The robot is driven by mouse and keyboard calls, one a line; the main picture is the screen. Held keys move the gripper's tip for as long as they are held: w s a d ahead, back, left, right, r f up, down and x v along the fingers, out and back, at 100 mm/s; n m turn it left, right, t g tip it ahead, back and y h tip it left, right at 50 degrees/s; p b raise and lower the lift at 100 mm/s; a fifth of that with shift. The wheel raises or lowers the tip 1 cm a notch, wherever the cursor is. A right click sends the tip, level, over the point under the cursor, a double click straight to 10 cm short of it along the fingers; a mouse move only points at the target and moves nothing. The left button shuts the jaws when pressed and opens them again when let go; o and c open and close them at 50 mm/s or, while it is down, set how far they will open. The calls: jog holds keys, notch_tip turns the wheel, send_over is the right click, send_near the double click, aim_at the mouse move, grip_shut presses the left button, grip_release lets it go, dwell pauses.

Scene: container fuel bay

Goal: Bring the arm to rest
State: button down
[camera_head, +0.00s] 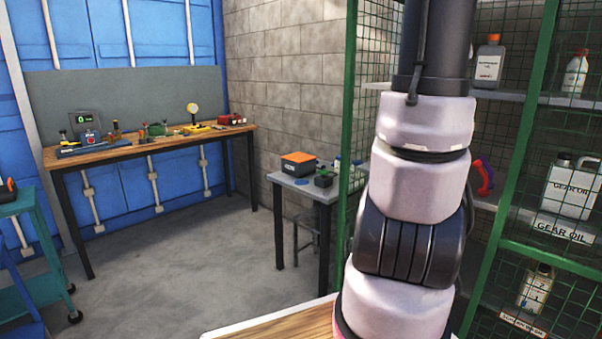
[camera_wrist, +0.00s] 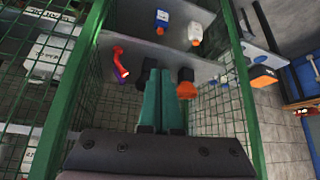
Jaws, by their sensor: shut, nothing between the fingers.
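My arm (camera_head: 415,190) stands upright in the right half of the head view, in front of the green mesh cage. My gripper (camera_wrist: 159,72) shows in the wrist view. Its two teal fingers lie close together with nothing between them. They point in through a green-framed opening toward shelves with bottles. The gripper itself is out of the head view.
Green cage posts (camera_wrist: 72,95) stand on both sides of my gripper. A red handled item (camera_wrist: 119,62) and an orange-tipped item (camera_wrist: 187,90) are near the fingers.

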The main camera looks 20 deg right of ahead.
jog(key=w+a+r+n+t+y, duration=0.1)
jog(key=w+a+r, duration=0.1)
jog(key=a, duration=0.5)
jog(key=w+a+r+n+t+y, duration=0.1)
jog(key=w+a, duration=0.1)
jog(key=a, duration=0.4)
jog(key=s+a+r+n+y, duration=0.1)
jog(key=s+a+n+y, duration=0.1)
jog(key=a, duration=1.1)
jog(key=s+a+r+n+y, duration=0.2)
jog(key=s+a+y, duration=0.1)
jog(key=a, duration=1.1)
jog(key=shift+s+t+y, duration=0.4)
jog(key=shift+s, duration=0.5)
jog(key=shift+d+r, duration=0.1)
